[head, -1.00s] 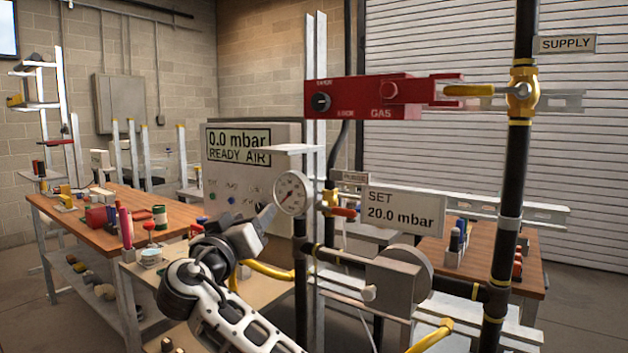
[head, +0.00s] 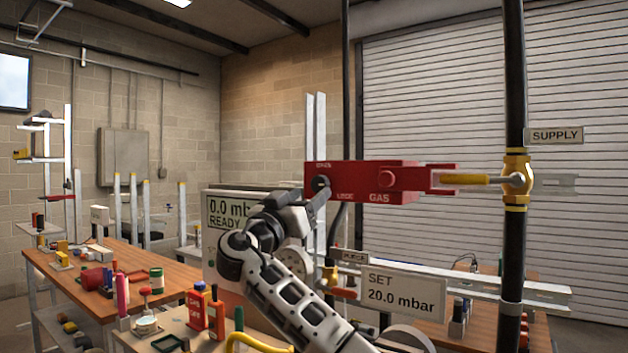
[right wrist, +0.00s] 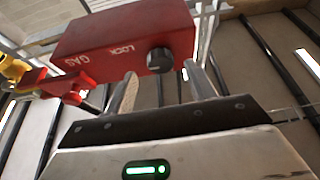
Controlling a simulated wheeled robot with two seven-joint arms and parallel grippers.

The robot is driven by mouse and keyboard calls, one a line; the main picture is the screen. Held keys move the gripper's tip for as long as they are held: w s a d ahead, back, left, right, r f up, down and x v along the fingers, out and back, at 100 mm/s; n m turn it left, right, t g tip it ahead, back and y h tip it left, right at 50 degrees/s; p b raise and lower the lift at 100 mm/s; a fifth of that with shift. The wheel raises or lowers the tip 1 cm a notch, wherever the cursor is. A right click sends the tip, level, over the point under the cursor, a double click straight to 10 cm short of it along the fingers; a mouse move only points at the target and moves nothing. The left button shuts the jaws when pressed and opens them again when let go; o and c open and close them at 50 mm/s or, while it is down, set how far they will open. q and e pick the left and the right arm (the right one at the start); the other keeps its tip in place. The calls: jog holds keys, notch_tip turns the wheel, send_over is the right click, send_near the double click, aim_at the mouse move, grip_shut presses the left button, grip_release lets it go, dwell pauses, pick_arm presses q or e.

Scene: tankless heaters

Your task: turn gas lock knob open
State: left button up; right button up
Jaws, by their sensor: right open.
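The red gas lock box (head: 358,178), marked LOCK and GAS, is mounted on upright rails. Its dark round knob (head: 320,183) is on the left part of its front face, and also shows in the right wrist view (right wrist: 159,61). A red bracket reaches from the box to the yellow valve handle (head: 462,179) on the supply pipe. My right gripper (head: 319,195) is open at the knob. In the right wrist view its fingers (right wrist: 160,82) point at the knob, one on each side; I cannot tell whether they touch it. My left gripper is not in view.
The heater panel (head: 218,240) is partly hidden behind my right arm. A wooden bench (head: 95,275) with small items stands at left. The black supply pipe (head: 512,240) stands at right.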

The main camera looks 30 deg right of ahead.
aim_at(318, 188)
jog(key=shift+p+x, duration=0.35)
jog(key=shift+x, duration=0.85)
jog(key=shift+w+d+r, duration=0.15)
jog(key=shift+w+d, duration=0.05)
jog(key=shift+d, duration=0.2)
jog(key=c, duration=1)
jog(key=shift+o, duration=0.2)
